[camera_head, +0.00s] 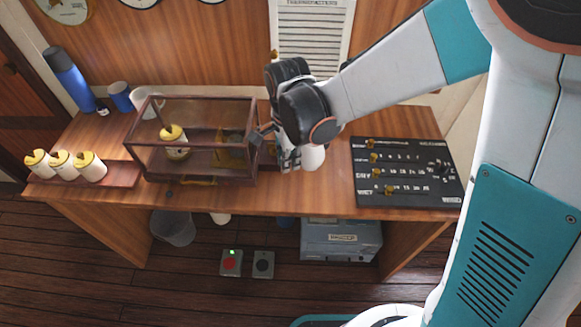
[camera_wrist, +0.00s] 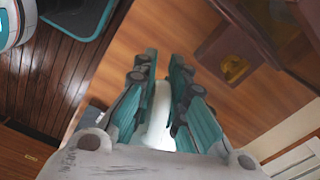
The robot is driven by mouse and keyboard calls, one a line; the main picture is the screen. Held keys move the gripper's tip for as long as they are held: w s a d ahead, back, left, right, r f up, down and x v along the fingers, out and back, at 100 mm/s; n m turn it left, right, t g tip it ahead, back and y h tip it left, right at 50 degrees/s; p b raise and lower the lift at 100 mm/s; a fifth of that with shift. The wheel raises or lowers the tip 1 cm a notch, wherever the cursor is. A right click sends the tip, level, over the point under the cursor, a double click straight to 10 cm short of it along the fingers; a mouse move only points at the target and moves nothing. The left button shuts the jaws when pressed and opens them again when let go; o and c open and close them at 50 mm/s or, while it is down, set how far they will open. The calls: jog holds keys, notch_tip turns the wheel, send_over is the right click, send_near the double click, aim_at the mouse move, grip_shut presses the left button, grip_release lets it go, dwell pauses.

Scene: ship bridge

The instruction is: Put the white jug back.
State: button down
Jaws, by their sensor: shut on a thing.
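A white object, which I take for the white jug (camera_head: 313,158), is at my gripper (camera_head: 292,163) in the head view, right of the glass case. My gripper points down over the desk (camera_head: 325,190) and hides most of the jug. In the wrist view, the teal fingers of my gripper (camera_wrist: 165,80) are closed around the smooth white jug (camera_wrist: 158,118). Its handle and rim cannot be made out. I cannot tell whether its base touches the desk.
The wood-framed glass case (camera_head: 215,110) stands just left of my gripper, a white-and-yellow container (camera_head: 176,150) inside. Several similar containers (camera_head: 62,163) stand on a tray further left, near a blue bottle (camera_head: 66,75). A black control panel (camera_head: 405,170) lies to the right.

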notch_tip(320, 180, down, 10)
jog(key=b, duration=0.6)
jog(key=shift+f, duration=0.1)
jog(key=shift+f, duration=0.15)
jog(key=c, duration=1.6)
grip_release()
jog(key=shift+c, duration=0.2)
jog(key=shift+r, duration=0.2)
notch_tip(320, 180, up, 12)
jog(key=p, duration=0.3)
jog(key=shift+p, duration=0.35)
